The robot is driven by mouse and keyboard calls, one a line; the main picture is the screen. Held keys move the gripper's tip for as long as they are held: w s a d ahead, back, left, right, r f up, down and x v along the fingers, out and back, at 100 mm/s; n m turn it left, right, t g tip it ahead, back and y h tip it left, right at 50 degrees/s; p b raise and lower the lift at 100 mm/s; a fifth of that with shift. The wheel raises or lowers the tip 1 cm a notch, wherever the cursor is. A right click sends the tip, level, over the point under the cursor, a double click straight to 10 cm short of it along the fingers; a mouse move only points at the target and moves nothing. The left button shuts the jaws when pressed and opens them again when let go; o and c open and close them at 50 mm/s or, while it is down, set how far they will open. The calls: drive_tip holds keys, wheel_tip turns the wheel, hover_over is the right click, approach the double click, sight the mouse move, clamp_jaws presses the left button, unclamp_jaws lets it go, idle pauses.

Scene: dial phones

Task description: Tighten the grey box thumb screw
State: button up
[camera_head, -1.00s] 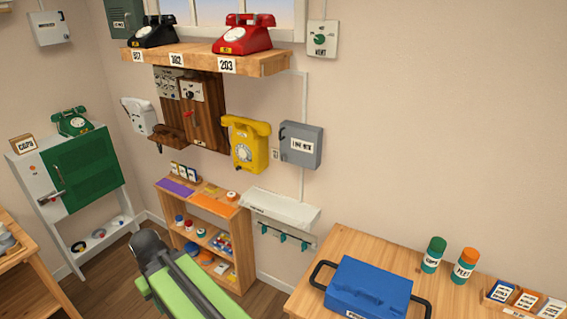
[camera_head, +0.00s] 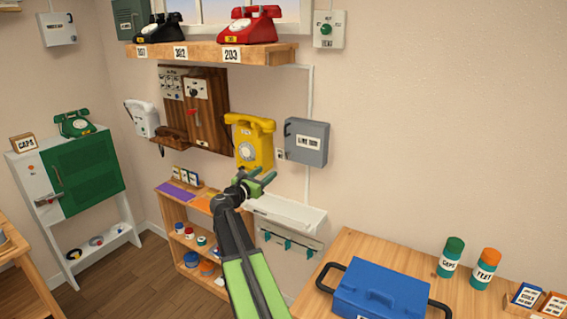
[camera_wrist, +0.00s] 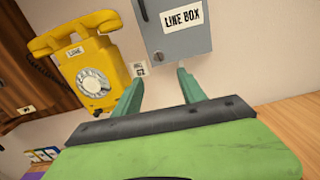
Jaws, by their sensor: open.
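The grey box (camera_head: 306,142), labelled "LINE BOX", is mounted on the wall right of the yellow phone. Its lower part (camera_wrist: 188,25) fills the top of the wrist view, with a dark handle at its left edge. A small dark round spot (camera_wrist: 158,57) shows at its lower left corner; I cannot tell whether it is the thumb screw. My gripper (camera_head: 264,178) is open and empty, below and left of the box. In the wrist view its green fingers (camera_wrist: 160,77) point up toward the box's lower edge, apart from it as far as I can see.
The yellow phone (camera_head: 251,141) hangs close left of the box and also shows in the wrist view (camera_wrist: 88,68). A small wall plate (camera_wrist: 138,69) sits between them. A white sloped shelf (camera_head: 287,213) juts out below. A blue case (camera_head: 375,290) is on the right table.

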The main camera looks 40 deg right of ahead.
sight(288, 157)
drive_tip(key=x, duration=1.6)
drive_tip(key=shift+d, duration=0.2)
